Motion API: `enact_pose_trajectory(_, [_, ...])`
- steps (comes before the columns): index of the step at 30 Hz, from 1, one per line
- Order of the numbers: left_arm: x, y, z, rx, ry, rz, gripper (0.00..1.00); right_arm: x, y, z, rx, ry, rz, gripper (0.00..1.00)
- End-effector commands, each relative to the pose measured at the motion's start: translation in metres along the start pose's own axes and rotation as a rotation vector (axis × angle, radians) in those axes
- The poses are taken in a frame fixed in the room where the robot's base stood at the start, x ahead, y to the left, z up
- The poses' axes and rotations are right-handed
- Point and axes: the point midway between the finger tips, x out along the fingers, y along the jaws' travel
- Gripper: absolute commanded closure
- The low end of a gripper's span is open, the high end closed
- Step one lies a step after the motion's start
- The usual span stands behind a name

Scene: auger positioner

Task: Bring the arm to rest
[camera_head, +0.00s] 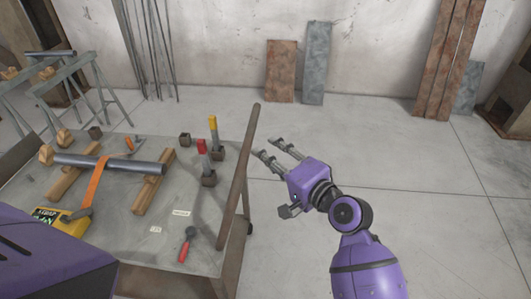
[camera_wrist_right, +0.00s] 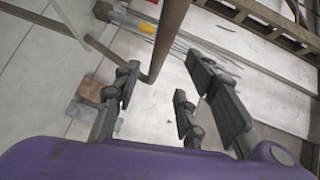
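My right arm reaches in from the lower right in the head view. Its gripper (camera_head: 269,149) hangs over the open floor just right of the table's rail, with the fingers pointing up and left. The fingers are apart with nothing between them. In the right wrist view the gripper (camera_wrist_right: 158,80) also shows spread, empty fingers, and the brown rail crosses the picture beyond them. A purple part of my own body fills the lower left of the head view. My left gripper is not visible.
A metal table (camera_head: 125,214) stands left, with a brown rail (camera_head: 241,172) close beside my right gripper. On it are a grey pipe (camera_head: 120,165), an orange strap (camera_head: 95,184), a yellow box (camera_head: 62,223) and a red-handled tool (camera_head: 187,245). The floor right is clear.

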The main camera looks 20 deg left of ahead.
Motion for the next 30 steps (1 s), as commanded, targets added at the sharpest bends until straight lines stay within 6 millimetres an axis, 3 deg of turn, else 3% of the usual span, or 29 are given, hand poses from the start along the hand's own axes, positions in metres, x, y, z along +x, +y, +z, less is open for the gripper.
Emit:
enact_pose_trajectory(19, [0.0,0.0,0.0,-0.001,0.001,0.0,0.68,-0.006,-0.001,0.0,-0.022,0.002,-0.002,0.61])
enact_pose_trajectory(22, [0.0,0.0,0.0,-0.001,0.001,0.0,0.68,-0.007,-0.002,-0.011,-0.137,0.047,0.003,0.61])
enact_pose_trajectory(24, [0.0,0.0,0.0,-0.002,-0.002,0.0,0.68,-0.012,-0.003,-0.029,-0.274,0.115,0.02,0.61])
enact_pose_trajectory(26, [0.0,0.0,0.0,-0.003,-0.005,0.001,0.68,-0.026,0.01,-0.043,-0.385,0.182,0.064,0.61])
enact_pose_trajectory(30, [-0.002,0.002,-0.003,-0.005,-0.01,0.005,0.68,-0.071,0.059,-0.062,-0.568,0.302,0.204,0.61])
